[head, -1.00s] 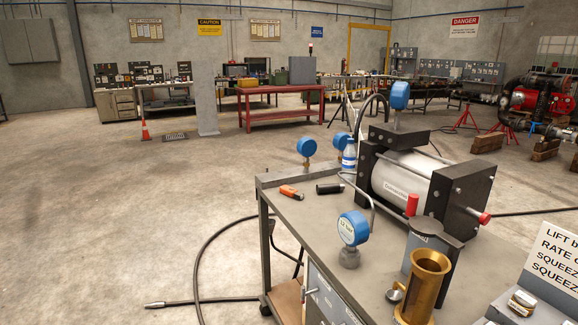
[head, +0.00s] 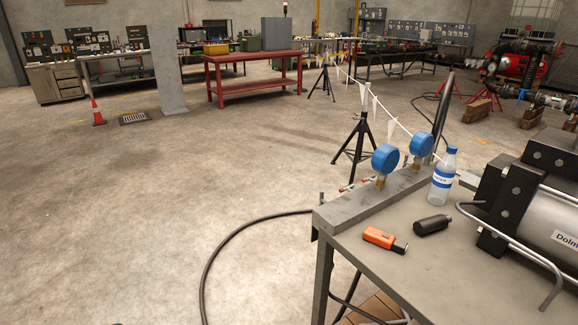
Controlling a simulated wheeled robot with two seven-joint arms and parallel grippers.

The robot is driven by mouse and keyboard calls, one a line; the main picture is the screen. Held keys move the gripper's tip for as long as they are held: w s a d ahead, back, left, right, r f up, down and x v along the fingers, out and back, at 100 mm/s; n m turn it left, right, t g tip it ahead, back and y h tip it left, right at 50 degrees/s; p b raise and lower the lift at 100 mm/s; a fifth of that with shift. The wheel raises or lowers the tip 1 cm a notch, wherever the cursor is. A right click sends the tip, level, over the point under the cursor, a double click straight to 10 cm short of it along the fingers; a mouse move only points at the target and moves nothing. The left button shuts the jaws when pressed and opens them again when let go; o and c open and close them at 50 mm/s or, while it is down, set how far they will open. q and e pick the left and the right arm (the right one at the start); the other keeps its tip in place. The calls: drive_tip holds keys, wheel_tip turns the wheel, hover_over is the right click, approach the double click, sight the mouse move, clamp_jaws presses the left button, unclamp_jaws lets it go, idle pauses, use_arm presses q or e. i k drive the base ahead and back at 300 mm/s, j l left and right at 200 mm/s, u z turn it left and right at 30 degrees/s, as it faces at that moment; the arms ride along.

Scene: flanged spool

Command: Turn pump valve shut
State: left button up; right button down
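The pump unit (head: 548,214), a pale cylinder between dark end blocks with a bent metal pipe, stands on the grey bench at the right edge, partly cut off. Two blue gauges (head: 385,158) (head: 421,145) stand on a grey bar (head: 372,207) along the bench's far left edge. Small red-tipped fittings (head: 349,187) show beside the gauges; they are too small to tell whether they are valve handles. I cannot make out the pump valve clearly. Neither of my grippers is in view.
On the bench top (head: 400,270) lie an orange tool (head: 384,239) and a black cylinder (head: 432,225), with a water bottle (head: 444,176) behind. A black hose (head: 212,258) curves over the floor left of the bench. A black stand (head: 360,140) holds a white barrier line behind it. Left floor is open.

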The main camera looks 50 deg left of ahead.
sight(348, 188)
drive_tip(key=j, duration=0.75)
drive_tip(key=i+j+u, duration=0.15)
drive_tip(key=j, duration=1.4)
drive_tip(key=i+j+z, duration=0.15)
drive_tip(key=j+z, duration=0.2)
drive_tip(key=j, duration=0.15)
drive_tip(key=i+j+z, duration=0.15)
drive_tip(key=j+z, duration=0.15)
drive_tip(key=j, duration=0.25)
drive_tip(key=j+z, duration=0.35)
drive_tip(key=j, duration=0.2)
drive_tip(key=i+j+z, duration=0.25)
drive_tip(key=j+z, duration=0.15)
drive_tip(key=i+j+z, duration=0.2)
drive_tip(key=j+z, duration=0.2)
drive_tip(key=j, duration=0.2)
drive_tip(key=i+j+z, duration=0.15)
drive_tip(key=j+z, duration=0.25)
drive_tip(key=j, duration=0.2)
drive_tip(key=j+z, duration=0.4)
drive_tip(key=j, duration=0.15)
drive_tip(key=j+z, duration=0.4)
drive_tip(key=j, duration=0.25)
